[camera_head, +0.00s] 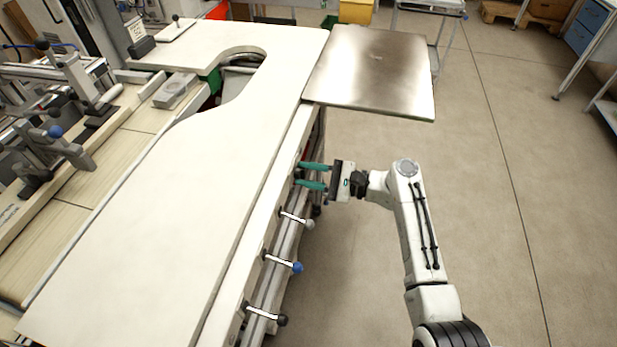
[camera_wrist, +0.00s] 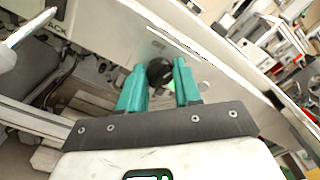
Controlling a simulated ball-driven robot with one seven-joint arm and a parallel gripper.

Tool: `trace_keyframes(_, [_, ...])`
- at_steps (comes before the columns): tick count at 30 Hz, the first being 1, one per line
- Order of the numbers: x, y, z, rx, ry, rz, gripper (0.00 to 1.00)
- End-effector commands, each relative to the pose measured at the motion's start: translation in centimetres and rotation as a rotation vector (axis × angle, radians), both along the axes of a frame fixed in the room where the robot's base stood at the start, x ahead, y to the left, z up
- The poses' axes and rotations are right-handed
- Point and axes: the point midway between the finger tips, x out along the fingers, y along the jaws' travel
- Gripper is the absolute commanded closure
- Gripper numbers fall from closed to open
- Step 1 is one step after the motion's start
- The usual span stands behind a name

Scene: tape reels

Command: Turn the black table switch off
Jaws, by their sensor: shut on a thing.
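The black table switch (camera_wrist: 160,71) shows in the wrist view as a dark round knob against the pale side of the table. My gripper (camera_wrist: 160,80) has its green fingers on either side of this knob and is shut on it. In the head view my gripper (camera_head: 298,174) reaches from the right to the table's side, below the white top. The switch's setting cannot be told.
Levers with a grey (camera_head: 309,225), a blue (camera_head: 297,268) and a black knob (camera_head: 281,320) stick out from the table's side nearer me. A metal plate (camera_head: 372,75) overhangs beyond my gripper. The floor (camera_head: 500,200) to the right is clear.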

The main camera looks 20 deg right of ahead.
Motion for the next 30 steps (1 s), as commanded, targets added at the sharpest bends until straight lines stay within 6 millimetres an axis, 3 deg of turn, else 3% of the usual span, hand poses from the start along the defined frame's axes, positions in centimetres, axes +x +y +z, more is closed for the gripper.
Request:
trace_keyframes(18, [-0.14, 0.05, -0.67, -0.336, -0.462, 0.001, 0.97])
trace_keyframes(30, [-0.15, 0.04, -0.55, -0.471, -0.646, 0.002, 0.97])
